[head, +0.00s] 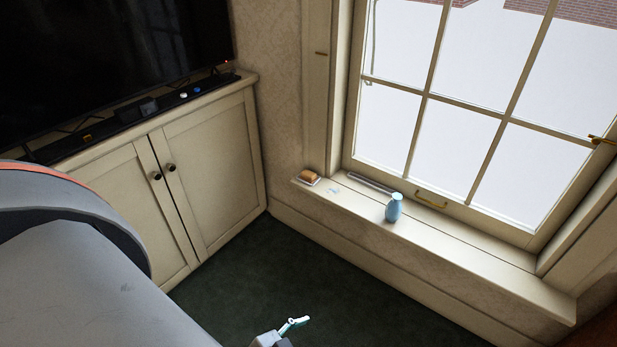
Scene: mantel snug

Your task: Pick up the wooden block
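A small tan-brown block-like object (309,175) sits at the left end of the windowsill, on something thin and pale. It may be the wooden block, but it is too small to be sure of its material. Part of a gripper (293,326) with a light teal fingertip shows at the bottom edge, low over the dark carpet. It appears to be my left gripper, far from the sill and well below the tan-brown object. Only part of it is in frame, so its opening cannot be judged. My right gripper is not in view.
A light blue vase (394,207) stands on the windowsill (470,248), right of the tan-brown object. A grey strip (370,183) lies along the window's base. A cream cabinet (215,170) bears a black television (110,60) and small items. The dark green carpet (250,275) is clear.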

